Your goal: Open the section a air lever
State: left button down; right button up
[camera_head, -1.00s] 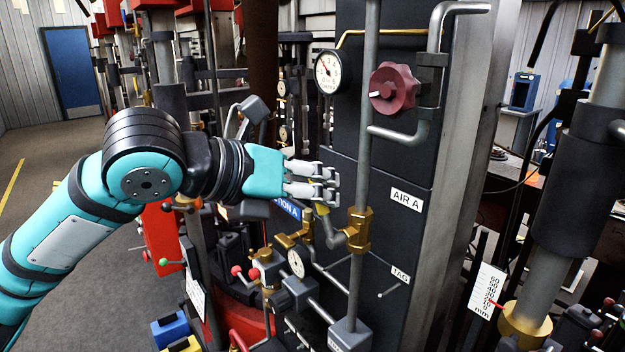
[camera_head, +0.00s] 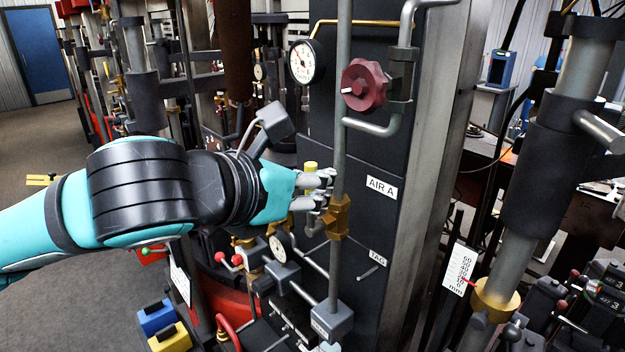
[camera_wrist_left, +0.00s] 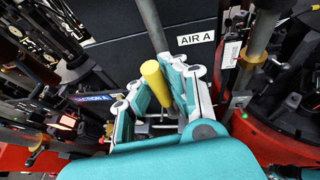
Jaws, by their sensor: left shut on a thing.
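The air lever has a yellow grip (camera_head: 310,166) whose end stands up above my left gripper (camera_head: 322,190) in the head view. The lever belongs to the brass valve (camera_head: 339,218) on the grey vertical pipe, below the AIR A label (camera_head: 381,187). My left gripper is shut on the lever, with its fingers just left of the pipe. In the left wrist view the yellow grip (camera_wrist_left: 156,84) rises between the fingers of the gripper (camera_wrist_left: 160,105). The lower part of the lever is hidden by the fingers. My right gripper is not in view.
A red handwheel (camera_head: 364,84) and a pressure gauge (camera_head: 306,61) sit above the valve on the dark panel (camera_head: 362,225). A smaller gauge (camera_head: 281,245) and red-knobbed fittings (camera_head: 237,260) crowd the space below my gripper. Open floor (camera_head: 60,310) lies at the left.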

pick_arm(q)
jog(key=shift+f, duration=0.1)
jog(key=c, duration=1.3)
grip_release()
jog(key=shift+a, duration=0.1)
jog(key=shift+s, duration=0.1)
jog(key=shift+s+a+r, duration=0.15)
jog(key=shift+r, duration=0.1)
jog(key=v, duration=1.1)
jog(key=shift+s+a+r, duration=0.1)
jog(key=shift+s+a, duration=0.05)
